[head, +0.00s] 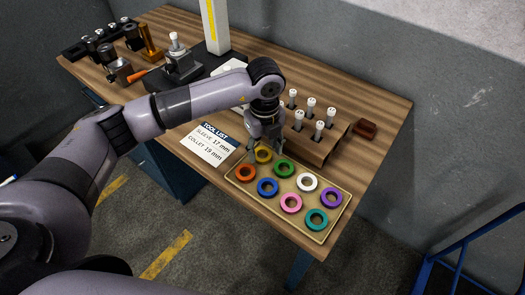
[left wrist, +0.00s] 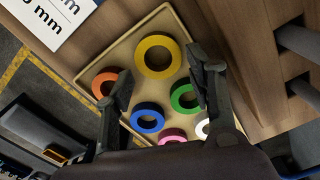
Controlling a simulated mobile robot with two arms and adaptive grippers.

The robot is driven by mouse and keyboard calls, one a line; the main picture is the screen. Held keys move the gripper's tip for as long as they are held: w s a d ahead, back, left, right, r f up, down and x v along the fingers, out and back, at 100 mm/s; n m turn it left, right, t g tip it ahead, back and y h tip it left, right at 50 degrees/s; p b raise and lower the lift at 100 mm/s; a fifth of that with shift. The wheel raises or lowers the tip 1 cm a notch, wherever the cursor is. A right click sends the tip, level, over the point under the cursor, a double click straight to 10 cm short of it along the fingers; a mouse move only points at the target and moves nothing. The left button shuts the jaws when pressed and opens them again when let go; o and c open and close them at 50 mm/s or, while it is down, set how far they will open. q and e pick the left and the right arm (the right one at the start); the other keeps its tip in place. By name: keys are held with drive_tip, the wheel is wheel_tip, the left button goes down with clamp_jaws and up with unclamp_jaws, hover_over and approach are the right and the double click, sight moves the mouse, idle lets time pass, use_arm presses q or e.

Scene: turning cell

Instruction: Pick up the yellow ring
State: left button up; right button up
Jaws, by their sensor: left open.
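The yellow ring (head: 263,155) lies flat in the back left corner of the tan tray (head: 325,236). My left gripper (head: 265,146) is just above it and partly hides it in the head view. In the left wrist view the yellow ring (left wrist: 158,57) shows whole, just beyond the two fingertips. The left gripper (left wrist: 160,78) is open and empty, its fingers spread to either side of the near part of the ring. I cannot tell the exact height above it. My right gripper is not in view.
Orange (head: 246,172), green (head: 284,168), blue (head: 267,187), white (head: 307,182), pink, purple and teal rings share the tray. A wooden block with white-topped tools (head: 318,150) stands behind it. A tool list sheet (head: 210,143) lies to the left.

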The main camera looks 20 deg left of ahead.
use_arm(q)
drive_tip(key=shift+s+f, duration=0.1)
drive_tip(key=shift+f, duration=1)
drive_tip(key=shift+c, duration=0.5)
